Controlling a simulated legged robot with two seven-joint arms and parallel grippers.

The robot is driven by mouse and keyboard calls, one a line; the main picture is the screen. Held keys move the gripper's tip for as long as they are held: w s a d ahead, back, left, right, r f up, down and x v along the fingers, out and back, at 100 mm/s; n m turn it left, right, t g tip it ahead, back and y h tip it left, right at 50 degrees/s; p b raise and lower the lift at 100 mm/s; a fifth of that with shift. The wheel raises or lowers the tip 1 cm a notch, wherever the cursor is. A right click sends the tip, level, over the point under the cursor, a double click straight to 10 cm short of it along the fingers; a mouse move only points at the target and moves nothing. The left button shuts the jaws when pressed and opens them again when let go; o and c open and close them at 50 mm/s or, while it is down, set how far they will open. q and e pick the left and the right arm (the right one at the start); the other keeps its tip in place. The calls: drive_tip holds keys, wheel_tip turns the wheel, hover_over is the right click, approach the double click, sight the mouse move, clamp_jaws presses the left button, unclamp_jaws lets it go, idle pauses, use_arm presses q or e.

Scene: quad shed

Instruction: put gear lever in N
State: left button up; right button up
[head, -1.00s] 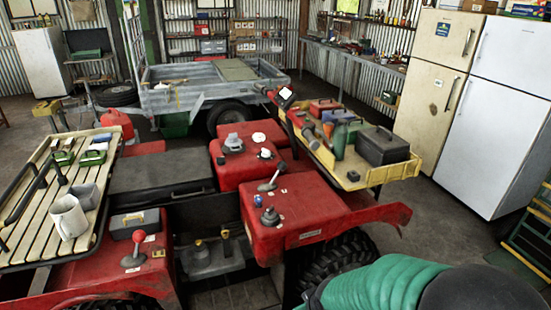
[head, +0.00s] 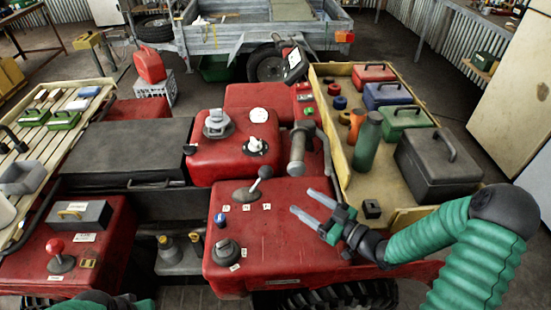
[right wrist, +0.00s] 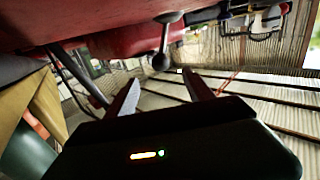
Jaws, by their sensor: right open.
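The gear lever (head: 256,186) stands on the red body panel (head: 290,225), its grey knob tilted to the right above a dark round base. Several small white labels lie on the panel beside the base; their letters are too small to read. My right gripper (head: 303,203) is open and empty, to the right of the lever, its fingers pointing left and apart from it. In the right wrist view, which looks upside down, the lever (right wrist: 165,42) hangs beyond the open fingers (right wrist: 163,92), its knob between their lines.
A red-knobbed lever (head: 57,255) and a grey rotary knob (head: 227,250) are other controls. A grey upright handle (head: 298,147) stands behind my right gripper. The yellow tray (head: 395,180) at right holds a green bottle (head: 367,141) and a dark toolbox (head: 438,163).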

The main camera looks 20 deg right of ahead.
drive_tip(key=shift+w+d+r, duration=0.1)
drive_tip(key=shift+w+d, duration=0.15)
drive_tip(key=shift+d, duration=0.25)
drive_tip(key=shift+w, duration=0.25)
approach(266, 173)
drive_tip(key=w, duration=0.1)
drive_tip(key=w+a+f, duration=0.1)
drive_tip(key=w+f, duration=0.1)
drive_tip(key=shift+w+a, duration=0.25)
drive_tip(key=shift+a, duration=0.1)
drive_tip(key=w, duration=0.2)
drive_tip(key=w+a, duration=0.1)
drive_tip(key=w, duration=0.3)
drive_tip(key=shift+w+a+f, duration=0.2)
drive_tip(key=shift+w+a, duration=0.1)
drive_tip(key=shift+w, duration=0.1)
drive_tip(key=shift+w+a, duration=0.15)
drive_tip(key=shift+a, duration=0.4)
drive_tip(key=shift+a+r, duration=0.1)
drive_tip(key=shift+a, duration=0.1)
drive_tip(key=shift+c, duration=1.9)
drive_tip(key=shift+d, duration=0.35)
drive_tip(key=c, duration=0.7)
drive_tip(key=shift+c, duration=1.2)
use_arm(q)
drive_tip(key=shift+a+r, duration=0.15)
drive_tip(key=shift+a, duration=0.1)
use_arm(e)
drive_tip(key=shift+a, duration=0.15)
clamp_jaws()
